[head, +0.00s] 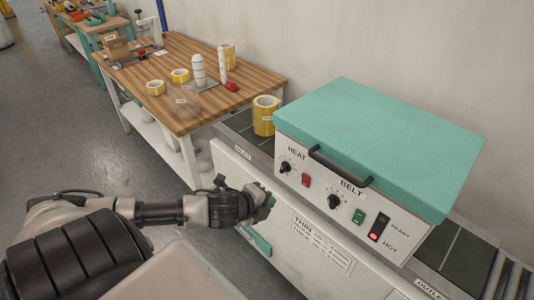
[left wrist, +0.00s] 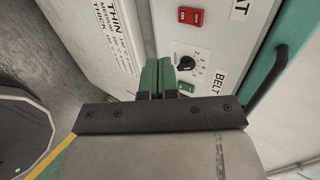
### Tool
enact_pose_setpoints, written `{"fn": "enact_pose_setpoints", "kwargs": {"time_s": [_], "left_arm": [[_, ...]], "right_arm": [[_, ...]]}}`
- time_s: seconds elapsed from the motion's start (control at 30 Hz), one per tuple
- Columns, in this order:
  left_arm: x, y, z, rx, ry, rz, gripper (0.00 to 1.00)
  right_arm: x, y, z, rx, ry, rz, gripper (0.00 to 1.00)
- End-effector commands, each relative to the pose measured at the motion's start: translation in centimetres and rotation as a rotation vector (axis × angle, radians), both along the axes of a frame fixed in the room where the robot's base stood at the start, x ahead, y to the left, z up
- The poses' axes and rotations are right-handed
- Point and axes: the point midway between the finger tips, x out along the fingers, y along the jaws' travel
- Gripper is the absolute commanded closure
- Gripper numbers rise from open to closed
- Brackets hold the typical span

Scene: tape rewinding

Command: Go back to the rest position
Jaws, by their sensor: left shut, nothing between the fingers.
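My left gripper (head: 264,204) is in front of the white front of the heat machine (head: 380,145). Its green fingers (left wrist: 157,76) are together in the left wrist view, with nothing between them. The tips are near the knob (left wrist: 185,63) and green switch (left wrist: 187,87) under the BELT label; I cannot tell whether they touch the panel. The machine has a teal lid, a HEAT knob (head: 285,167), a red switch (head: 306,180), a BELT knob (head: 334,201) and a green switch (head: 358,215). A red lamp glows by READY and HOT (head: 379,228). My right gripper is not in view.
A yellow tape roll (head: 265,116) stands on the conveyor at the inlet end. A wooden table (head: 215,75) behind holds several tape rolls and white bottles. A pale bin-like surface (head: 175,275) is at the bottom. Grey floor (head: 95,130) is clear at left.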

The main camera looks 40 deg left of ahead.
Motion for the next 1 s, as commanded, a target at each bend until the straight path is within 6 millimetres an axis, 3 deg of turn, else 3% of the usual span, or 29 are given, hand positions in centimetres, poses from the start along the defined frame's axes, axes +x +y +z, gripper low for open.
{"fn": "enact_pose_setpoints", "kwargs": {"time_s": [0.43, 0.57, 0.67, 0.77, 0.87, 1.0], "left_arm": [[0.0, 0.0, -0.1, -0.001, 0.001, 0.002, 1.0], [0.1, 1.1, -2.1, -0.035, 0.024, 0.06, 1.0], [-0.2, 3.2, -6.6, -0.108, 0.073, 0.182, 1.0], [-1.9, 5.3, -13.3, -0.214, 0.151, 0.355, 1.0], [-5.1, 6.2, -20.2, -0.318, 0.238, 0.527, 1.0], [-11.3, 5.1, -29.0, -0.443, 0.364, 0.744, 1.0]], "right_arm": [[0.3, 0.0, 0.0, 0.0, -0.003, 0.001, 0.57], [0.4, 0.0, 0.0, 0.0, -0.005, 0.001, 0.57], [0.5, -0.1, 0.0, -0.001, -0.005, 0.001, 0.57], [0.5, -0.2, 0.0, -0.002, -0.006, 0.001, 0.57], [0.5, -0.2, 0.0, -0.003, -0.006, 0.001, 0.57], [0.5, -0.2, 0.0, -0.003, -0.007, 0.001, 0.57]]}}
